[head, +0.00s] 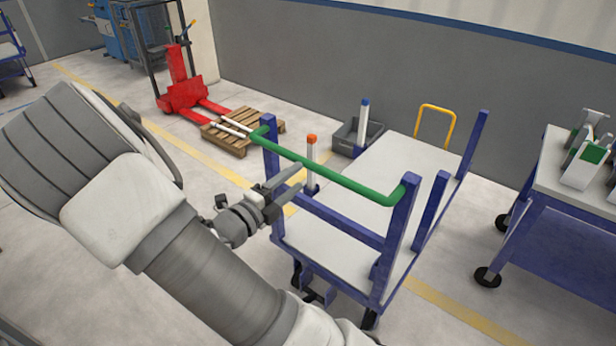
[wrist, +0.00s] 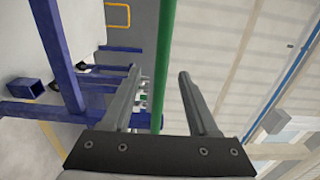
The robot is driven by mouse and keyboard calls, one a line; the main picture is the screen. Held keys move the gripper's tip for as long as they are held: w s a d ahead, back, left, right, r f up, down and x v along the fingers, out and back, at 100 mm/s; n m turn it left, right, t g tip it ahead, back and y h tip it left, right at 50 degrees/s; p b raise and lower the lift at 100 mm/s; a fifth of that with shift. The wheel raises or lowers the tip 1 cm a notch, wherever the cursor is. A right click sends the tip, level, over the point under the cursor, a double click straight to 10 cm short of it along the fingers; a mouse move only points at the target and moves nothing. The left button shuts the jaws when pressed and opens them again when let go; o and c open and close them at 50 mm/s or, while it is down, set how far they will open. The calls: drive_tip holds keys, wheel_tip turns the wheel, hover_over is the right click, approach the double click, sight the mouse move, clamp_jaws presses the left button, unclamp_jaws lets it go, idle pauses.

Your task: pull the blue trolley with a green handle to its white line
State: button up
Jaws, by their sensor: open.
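The blue trolley (head: 398,235) has a pale flat deck (head: 405,170) and a green handle (head: 340,180) across two blue posts at its near-left end. My gripper (head: 290,186) is open just left of the handle in the head view, with its fingers pointing towards it. In the wrist view the green handle (wrist: 163,60) runs between the two fingers of my gripper (wrist: 158,75). Neither finger clearly touches it, and I cannot tell how deep it sits. I cannot make out a white line on the floor.
A red pallet truck (head: 182,85) and a wooden pallet (head: 240,140) stand behind left. A grey bin (head: 355,138) is behind the trolley, near the wall. Another blue-framed cart (head: 560,215) stands at right. Yellow lines (head: 460,315) cross the floor.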

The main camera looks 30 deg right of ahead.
sight(312, 166)
drive_tip(key=p+x, duration=0.1)
drive_tip(key=x, duration=0.6)
drive_tip(key=shift+r, duration=0.1)
drive_tip(key=shift+c, duration=0.3)
clamp_jaws()
idle(0.9)
